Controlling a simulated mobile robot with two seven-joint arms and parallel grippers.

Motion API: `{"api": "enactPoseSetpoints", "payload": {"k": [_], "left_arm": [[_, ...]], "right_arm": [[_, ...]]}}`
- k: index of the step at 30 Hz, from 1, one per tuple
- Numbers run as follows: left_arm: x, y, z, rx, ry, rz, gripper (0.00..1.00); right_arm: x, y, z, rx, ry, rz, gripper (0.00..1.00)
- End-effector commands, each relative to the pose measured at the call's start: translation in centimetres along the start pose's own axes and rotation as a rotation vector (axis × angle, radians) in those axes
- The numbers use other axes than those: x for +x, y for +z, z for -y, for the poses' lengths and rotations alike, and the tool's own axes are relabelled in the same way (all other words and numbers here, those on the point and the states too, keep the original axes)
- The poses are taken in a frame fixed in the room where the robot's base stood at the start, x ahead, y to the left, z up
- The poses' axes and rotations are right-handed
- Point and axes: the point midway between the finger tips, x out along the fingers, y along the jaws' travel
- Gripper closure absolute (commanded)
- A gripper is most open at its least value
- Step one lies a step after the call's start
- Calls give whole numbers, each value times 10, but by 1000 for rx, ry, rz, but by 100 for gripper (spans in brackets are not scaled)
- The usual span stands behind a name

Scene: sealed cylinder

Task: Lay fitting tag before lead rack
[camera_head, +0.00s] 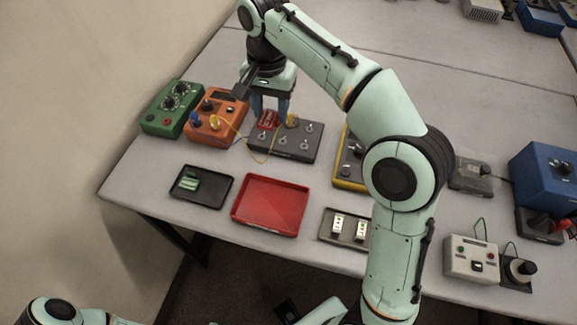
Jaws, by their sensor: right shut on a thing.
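My right arm reaches over the table from the lower right. My right gripper (270,113) points down at the back of the dark grey board with several posts, which looks like the lead rack (285,147). Its blue fingers are shut on a small red tag with pale marks, the fitting tag (268,120). The tag is at the rack's back left part; I cannot tell whether it touches the rack. A yellow lead (239,131) runs from the orange meter (208,129) to the rack. Of my left arm only links show at the lower left; its gripper is not clearly seen.
A green box (170,121) stands left of the meter. In front lie a black tray (217,201) with green pieces, an empty red tray (270,228) and a grey tray (346,241) with white parts. A blue box (543,175) stands far right. The table behind is mostly clear.

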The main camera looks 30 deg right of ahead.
Motion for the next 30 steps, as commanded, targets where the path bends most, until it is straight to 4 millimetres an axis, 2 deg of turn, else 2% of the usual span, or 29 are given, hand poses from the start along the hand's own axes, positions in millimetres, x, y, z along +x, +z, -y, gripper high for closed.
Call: {"api": "enactPoseSetpoints", "payload": {"k": [7, 15, 18, 25, 30], "left_arm": [[24, 6, 11, -5, -4, 12, 45], [41, 9, 18, -7, -7, 18, 45], [44, 9, 19, -7, -7, 19, 45], [47, 9, 20, -7, -7, 20, 45], [52, 10, 22, -8, -8, 22, 45]], "right_arm": [[58, 1, -2, 15, 7, 5, 82], [127, 1, -2, 13, 6, 4, 82], [144, 0, -2, 13, 4, 3, 82], [164, 0, -2, 12, 3, 2, 82], [191, 0, -2, 11, 4, 2, 82]]}}
